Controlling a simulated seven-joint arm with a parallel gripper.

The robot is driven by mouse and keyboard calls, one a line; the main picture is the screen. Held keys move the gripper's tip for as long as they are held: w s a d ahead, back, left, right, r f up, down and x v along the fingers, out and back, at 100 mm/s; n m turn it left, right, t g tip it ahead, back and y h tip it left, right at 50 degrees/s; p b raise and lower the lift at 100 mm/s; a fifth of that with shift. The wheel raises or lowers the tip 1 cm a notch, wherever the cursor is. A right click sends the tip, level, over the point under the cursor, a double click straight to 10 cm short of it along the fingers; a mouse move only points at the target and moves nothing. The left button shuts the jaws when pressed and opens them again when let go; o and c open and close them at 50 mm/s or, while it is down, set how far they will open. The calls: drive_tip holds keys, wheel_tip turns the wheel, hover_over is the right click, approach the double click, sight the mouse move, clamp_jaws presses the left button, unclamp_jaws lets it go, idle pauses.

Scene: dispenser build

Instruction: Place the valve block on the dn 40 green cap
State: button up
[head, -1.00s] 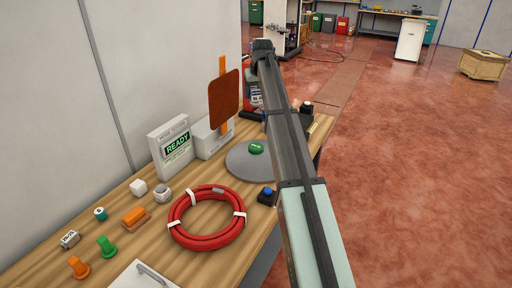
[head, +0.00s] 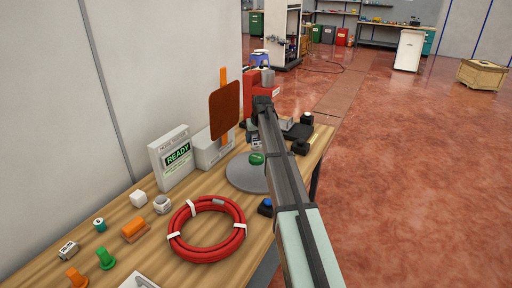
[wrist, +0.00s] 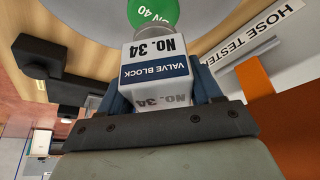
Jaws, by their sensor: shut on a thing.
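The valve block (wrist: 158,50) is a white box with a dark blue band, marked "No. 34", and has a grey round part at its far end. My gripper (wrist: 162,88) is shut on it, with blue fingers on both sides. The green cap (head: 256,159), marked DN 40, sits on a grey round base (head: 246,178) on the bench. In the wrist view the cap (wrist: 157,10) shows just past the block's far end, partly cut off. In the head view the block (head: 256,143) is mostly hidden by my arm, close to the cap; I cannot tell whether they touch.
An orange post with a brown panel (head: 224,110) stands left of the cap. Small black-topped devices (head: 301,147) stand at the right.

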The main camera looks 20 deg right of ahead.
sight(256, 145)
drive_tip(key=shift+f, duration=2.15)
drive_tip(key=shift+f, duration=0.1)
drive_tip(key=o, duration=1.5)
drive_tip(key=shift+o, duration=0.2)
drive_tip(key=v, duration=1.2)
